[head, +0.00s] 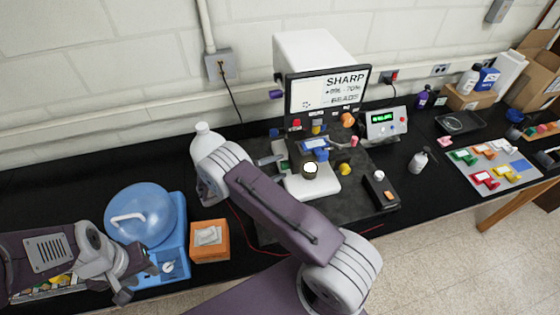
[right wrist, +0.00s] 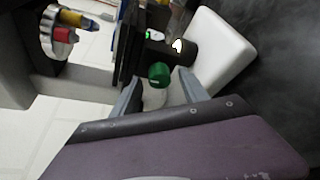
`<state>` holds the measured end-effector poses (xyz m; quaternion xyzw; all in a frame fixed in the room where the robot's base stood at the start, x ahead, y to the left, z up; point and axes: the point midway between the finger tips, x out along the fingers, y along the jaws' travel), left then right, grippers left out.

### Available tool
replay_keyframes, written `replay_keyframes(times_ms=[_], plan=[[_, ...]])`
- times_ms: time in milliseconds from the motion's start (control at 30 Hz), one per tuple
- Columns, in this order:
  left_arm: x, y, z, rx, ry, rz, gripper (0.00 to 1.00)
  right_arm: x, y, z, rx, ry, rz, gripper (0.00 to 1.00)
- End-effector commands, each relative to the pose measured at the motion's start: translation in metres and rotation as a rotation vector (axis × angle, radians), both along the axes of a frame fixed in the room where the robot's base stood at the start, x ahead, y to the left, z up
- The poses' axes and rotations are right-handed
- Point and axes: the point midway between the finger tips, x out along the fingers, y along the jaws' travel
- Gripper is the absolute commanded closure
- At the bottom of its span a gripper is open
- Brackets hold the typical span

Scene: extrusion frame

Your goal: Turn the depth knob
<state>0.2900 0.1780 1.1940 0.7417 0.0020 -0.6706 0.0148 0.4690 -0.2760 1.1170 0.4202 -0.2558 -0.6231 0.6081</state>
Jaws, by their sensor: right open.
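The machine (head: 310,52) is white with a black panel and a screen reading "SHARP". I cannot tell which is the depth knob. My right gripper (head: 274,166) is open at the machine's left side. In the right wrist view a green knob (right wrist: 159,73) shows between and just beyond the open fingers (right wrist: 160,92); contact is not clear. My left gripper (head: 136,284) is open and empty at the lower left, by the blue tray.
A black box (head: 381,190), a meter (head: 384,124) and a small bottle (head: 418,162) stand right. My right forearm covers part of the machine's mat.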

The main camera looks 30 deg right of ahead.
Motion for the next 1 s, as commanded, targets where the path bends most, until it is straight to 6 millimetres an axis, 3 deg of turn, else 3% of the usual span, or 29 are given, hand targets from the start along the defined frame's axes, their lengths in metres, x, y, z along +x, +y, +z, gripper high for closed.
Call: replay_keyframes(times_ms=[133,367,567,1000], plan=[[0.0,0.0,0.0075,0.0,0.0,0.0,0.64,0.0007,-0.0117,-0.0017,-0.001,0.001,-0.001,0.48],[-0.0003,0.0,0.0065,0.0,0.001,0.0,0.64,0.0011,-0.0126,-0.0035,0.0,0.0,0.0,0.48],[-0.0002,0.0,0.0064,0.0,0.0,0.0,0.64,0.0012,-0.0123,-0.0038,0.001,0.0,0.0,1.0],[-0.0002,0.0,0.0025,0.0,0.0,0.0,0.64,0.0022,-0.0118,-0.0057,0.013,0.033,0.004,1.0]])
